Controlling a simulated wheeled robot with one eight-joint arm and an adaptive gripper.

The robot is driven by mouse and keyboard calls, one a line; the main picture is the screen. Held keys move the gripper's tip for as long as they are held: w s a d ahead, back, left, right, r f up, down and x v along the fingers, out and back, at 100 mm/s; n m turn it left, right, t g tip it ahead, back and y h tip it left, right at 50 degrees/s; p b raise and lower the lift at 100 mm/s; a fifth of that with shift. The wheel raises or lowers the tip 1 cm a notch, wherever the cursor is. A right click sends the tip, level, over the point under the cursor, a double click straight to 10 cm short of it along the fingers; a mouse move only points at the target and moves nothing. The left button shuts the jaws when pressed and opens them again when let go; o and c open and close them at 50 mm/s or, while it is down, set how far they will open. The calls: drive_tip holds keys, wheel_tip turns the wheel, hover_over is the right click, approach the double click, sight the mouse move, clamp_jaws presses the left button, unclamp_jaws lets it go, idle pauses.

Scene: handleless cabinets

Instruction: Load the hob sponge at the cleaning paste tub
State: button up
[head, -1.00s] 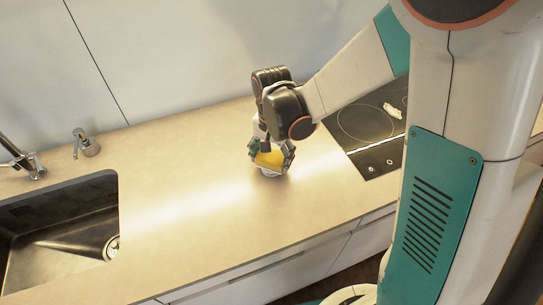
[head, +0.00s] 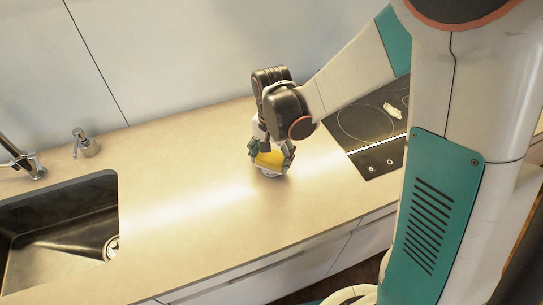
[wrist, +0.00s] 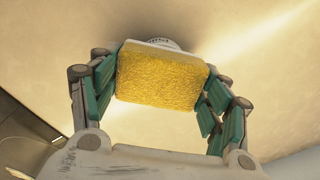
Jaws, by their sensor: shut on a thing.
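A yellow sponge (head: 270,159) is held between the fingers of my gripper (head: 271,154) above the counter. In the wrist view the sponge (wrist: 160,76) fills the space between the green-padded fingers of my gripper (wrist: 161,84). A small pale round tub (head: 269,172) stands on the counter directly under the sponge. In the wrist view only the far edge of the tub (wrist: 164,42) shows past the sponge. The sponge hides most of the tub, and I cannot tell whether they touch. The black hob (head: 370,138) lies to the right, with a pale smear (head: 392,110) on its glass.
A dark sink (head: 70,235) with a tap (head: 22,160) is set in the counter at the left. The beige counter (head: 185,190) between sink and tub is clear. A pale wall (head: 180,50) rises behind.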

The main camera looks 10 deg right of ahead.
sight(272, 156)
drive_tip(key=shift+r+p, duration=2.35)
drive_tip(key=shift+r, duration=1.2)
drive_tip(key=shift+f, duration=0.1)
